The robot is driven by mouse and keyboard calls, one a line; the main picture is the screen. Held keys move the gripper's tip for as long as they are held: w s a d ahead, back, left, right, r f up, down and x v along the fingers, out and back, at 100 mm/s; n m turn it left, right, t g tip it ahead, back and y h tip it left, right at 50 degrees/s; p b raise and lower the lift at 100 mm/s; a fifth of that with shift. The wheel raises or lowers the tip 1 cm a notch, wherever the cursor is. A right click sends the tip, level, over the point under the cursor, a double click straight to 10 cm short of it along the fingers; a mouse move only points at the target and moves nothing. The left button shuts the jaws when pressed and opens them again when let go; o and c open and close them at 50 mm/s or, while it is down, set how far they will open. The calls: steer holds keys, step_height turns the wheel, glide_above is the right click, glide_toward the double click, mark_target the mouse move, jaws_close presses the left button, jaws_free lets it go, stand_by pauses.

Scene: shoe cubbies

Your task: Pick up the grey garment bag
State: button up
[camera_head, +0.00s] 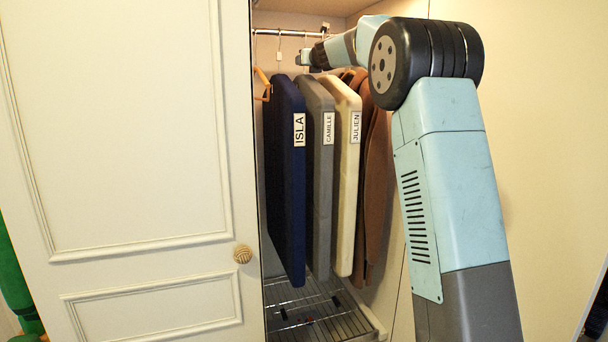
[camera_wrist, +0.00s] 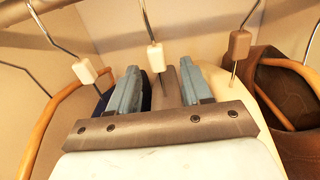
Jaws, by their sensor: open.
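The grey garment bag (camera_head: 321,190), labelled CAMILLE, hangs from the closet rail between a navy bag (camera_head: 287,190) labelled ISLA and a cream bag (camera_head: 347,200) labelled JULIEN. My gripper (camera_head: 304,58) is at the top of the bags, just below the rail. In the wrist view my gripper (camera_wrist: 160,88) is open, its two fingers apart. A strip of the grey bag (camera_wrist: 166,92) shows between the fingers, below a hook with a pale block (camera_wrist: 155,57). Whether the fingers touch it cannot be told. My gripper's body hides the lower part there.
The rail (camera_head: 275,32) runs across the closet top. A brown garment (camera_head: 375,180) hangs right of the cream bag. An orange hanger (camera_head: 262,84) hangs at left. A wire rack (camera_head: 315,312) lies below. The white door (camera_head: 130,150) stands close at left.

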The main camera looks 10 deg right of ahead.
steer(key=shift+w+a, duration=0.1)
steer(key=shift+w, duration=0.3)
steer(key=shift+c, duration=0.2)
jaws_close()
stand_by(0.8)
steer(key=shift+r, duration=0.1)
